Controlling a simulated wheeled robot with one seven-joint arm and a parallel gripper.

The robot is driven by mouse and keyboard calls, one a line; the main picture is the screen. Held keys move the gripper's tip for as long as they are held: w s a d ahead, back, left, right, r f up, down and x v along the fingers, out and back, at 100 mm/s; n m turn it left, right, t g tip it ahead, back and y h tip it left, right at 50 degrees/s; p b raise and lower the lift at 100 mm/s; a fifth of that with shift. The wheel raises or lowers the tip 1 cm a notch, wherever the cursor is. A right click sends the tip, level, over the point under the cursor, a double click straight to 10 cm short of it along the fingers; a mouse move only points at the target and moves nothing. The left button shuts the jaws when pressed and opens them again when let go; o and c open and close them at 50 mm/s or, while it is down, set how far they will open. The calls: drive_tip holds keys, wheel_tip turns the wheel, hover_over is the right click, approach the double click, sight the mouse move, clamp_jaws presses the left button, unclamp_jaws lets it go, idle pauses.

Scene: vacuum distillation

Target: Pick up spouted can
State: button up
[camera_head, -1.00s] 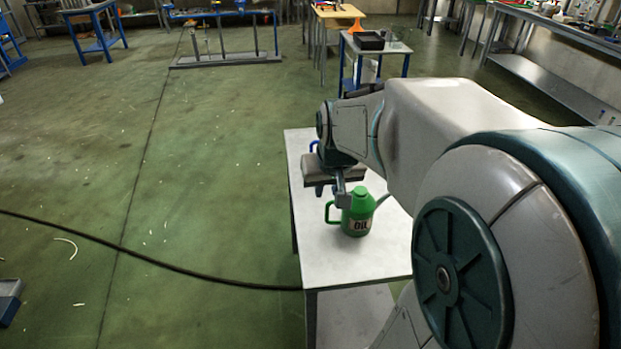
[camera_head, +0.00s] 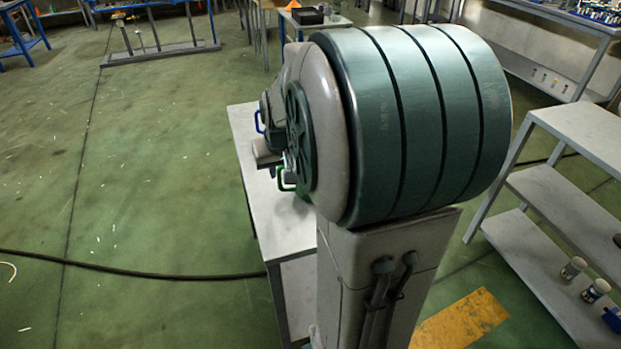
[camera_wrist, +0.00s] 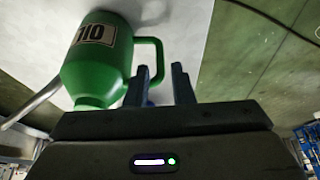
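The spouted can (camera_wrist: 95,62) is green with an "OIL" label and stands on a white-topped table (camera_head: 268,222). In the wrist view its spout points left and its loop handle faces right. In the head view only its handle (camera_head: 284,180) and a little of its body show past my arm. My gripper (camera_wrist: 160,75) is open at the handle, with one finger on each side of the handle's outer bar. The left finger seems to be in the gap between handle and body. Whether either finger touches the handle I cannot tell.
A grey shelf unit (camera_head: 560,195) with small bottles stands at the right. A dark cable (camera_head: 140,266) crosses the floor at left, where the floor is open.

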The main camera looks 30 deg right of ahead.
sight(279, 174)
drive_tip(key=b+x, duration=0.3)
drive_tip(key=x, duration=0.2)
drive_tip(key=shift+f, duration=0.25)
drive_tip(key=shift+r, duration=0.1)
clamp_jaws()
drive_tip(key=shift+w+r, duration=0.1)
drive_tip(key=shift+r, duration=0.5)
drive_tip(key=s+d+r+p, duration=0.1)
drive_tip(key=s+d+r, duration=0.7)
drive_tip(key=r, duration=0.2)
drive_tip(key=shift+d, duration=0.4)
drive_tip(key=shift+w+f, duration=0.1)
